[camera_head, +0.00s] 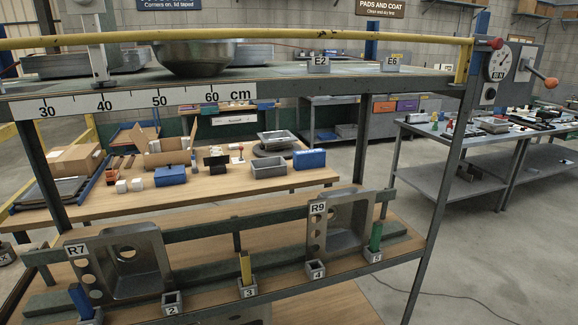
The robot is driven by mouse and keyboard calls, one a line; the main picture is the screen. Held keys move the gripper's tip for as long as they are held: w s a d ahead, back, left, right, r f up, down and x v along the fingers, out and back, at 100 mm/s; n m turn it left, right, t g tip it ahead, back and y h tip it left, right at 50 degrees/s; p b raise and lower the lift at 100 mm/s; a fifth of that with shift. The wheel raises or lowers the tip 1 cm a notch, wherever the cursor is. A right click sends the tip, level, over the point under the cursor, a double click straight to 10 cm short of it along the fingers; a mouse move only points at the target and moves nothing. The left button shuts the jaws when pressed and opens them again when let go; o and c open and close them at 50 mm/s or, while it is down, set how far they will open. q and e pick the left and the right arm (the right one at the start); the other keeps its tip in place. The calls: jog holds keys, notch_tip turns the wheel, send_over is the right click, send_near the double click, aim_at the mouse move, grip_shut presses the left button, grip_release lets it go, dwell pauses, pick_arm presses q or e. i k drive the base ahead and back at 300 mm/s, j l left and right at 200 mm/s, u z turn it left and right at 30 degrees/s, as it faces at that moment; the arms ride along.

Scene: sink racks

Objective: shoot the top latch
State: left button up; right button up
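No part is clearly marked as the top latch, and I cannot tell which piece it is. On the right post of the rack, a grey panel (513,68) carries a round gauge, a red knob (495,43) at the end of the yellow rail, and a lever with an orange knob (551,82). Two sinks stand tilted on the lower rack: the sink marked R7 (130,265) at left and the sink marked R9 (345,222) at right. Neither of my grippers is in view.
A yellow rail (270,33) and a ruler strip (135,101) edge the upper shelf, which holds metal bowls (195,57). Blue, yellow (245,268) and green (376,236) pegs stand in numbered holders below.

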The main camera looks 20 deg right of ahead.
aim_at(497, 43)
jog(key=z, duration=1.7)
